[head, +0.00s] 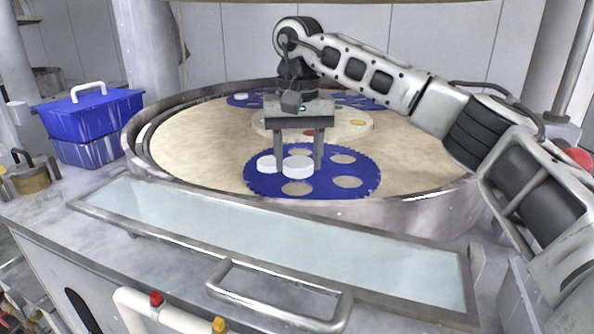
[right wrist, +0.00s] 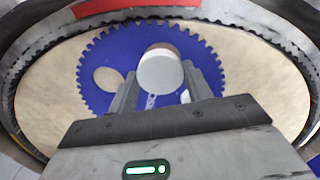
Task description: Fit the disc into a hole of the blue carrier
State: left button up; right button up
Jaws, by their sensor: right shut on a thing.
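The blue toothed carrier (head: 365,170) lies flat on the tan platen, with several round holes. It also shows in the right wrist view (right wrist: 95,55). My right gripper (head: 298,165) points down over the carrier and is shut on a white disc (head: 298,168). In the right wrist view the disc (right wrist: 160,73) sits between the two fingers. A second white disc (head: 267,164) is just left of it, at the carrier's left part. Empty holes show to the right and in front of the held disc. The gap under the held disc cannot be judged. My left gripper is not in view.
The platen (head: 200,150) has a raised metal rim. More blue carriers (head: 243,100) lie at the back around a pale centre plate (head: 345,128). A glass-topped tray (head: 270,235) is in front. Blue bins (head: 90,118) stand at the left.

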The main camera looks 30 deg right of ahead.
aim_at(297, 160)
jog(key=shift+w+f, duration=0.25)
jog(key=shift+f, duration=0.05)
notch_tip(297, 160, down, 2)
jog(key=shift+w+f+p, duration=0.15)
jog(key=shift+f+p, duration=0.1)
jog(key=shift+p, duration=0.15)
jog(key=shift+d+f, duration=0.1)
jog(key=shift+f, duration=0.35)
